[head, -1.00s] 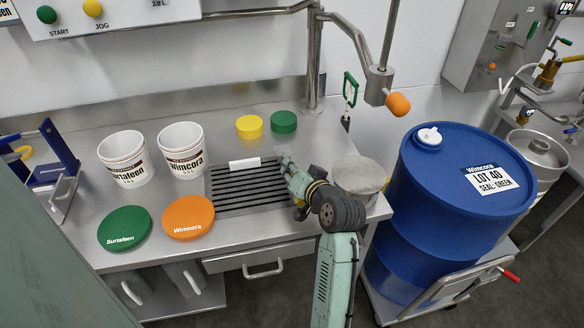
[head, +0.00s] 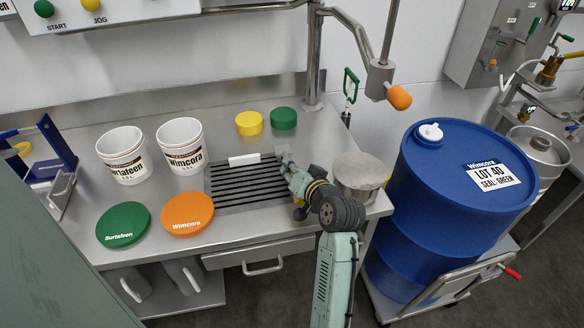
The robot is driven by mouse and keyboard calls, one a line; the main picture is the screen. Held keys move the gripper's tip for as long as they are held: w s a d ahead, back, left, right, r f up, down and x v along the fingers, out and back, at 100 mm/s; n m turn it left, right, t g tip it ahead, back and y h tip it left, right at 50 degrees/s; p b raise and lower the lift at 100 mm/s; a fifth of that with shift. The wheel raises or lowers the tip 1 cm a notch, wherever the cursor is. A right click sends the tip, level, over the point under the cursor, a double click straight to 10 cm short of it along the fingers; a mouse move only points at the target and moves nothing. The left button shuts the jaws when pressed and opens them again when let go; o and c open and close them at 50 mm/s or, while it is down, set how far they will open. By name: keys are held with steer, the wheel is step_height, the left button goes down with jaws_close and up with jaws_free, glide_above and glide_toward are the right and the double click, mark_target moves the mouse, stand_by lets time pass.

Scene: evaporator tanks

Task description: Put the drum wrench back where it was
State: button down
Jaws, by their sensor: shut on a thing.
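My gripper (head: 287,165) is low over the right part of the black slatted grate (head: 232,205) in the bench top. It is shut on a small grey thing (head: 284,154), mostly hidden by the fingers; I cannot tell whether this is the drum wrench. A green-handled tool or hook (head: 350,84) hangs upright behind the bench's right end, apart from my gripper. I cannot make out any other drum wrench.
A metal bowl (head: 360,174) stands close right of my wrist. White buckets (head: 181,146), a green lid (head: 123,225), an orange lid (head: 187,213), a yellow cap (head: 249,123) and a green cap (head: 283,118) are on the bench. A blue drum (head: 420,200) stands right.

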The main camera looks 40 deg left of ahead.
steer(key=shift+f, duration=0.1)
steer(key=c, duration=1.4)
jaws_free()
steer(key=shift+f, duration=0.1)
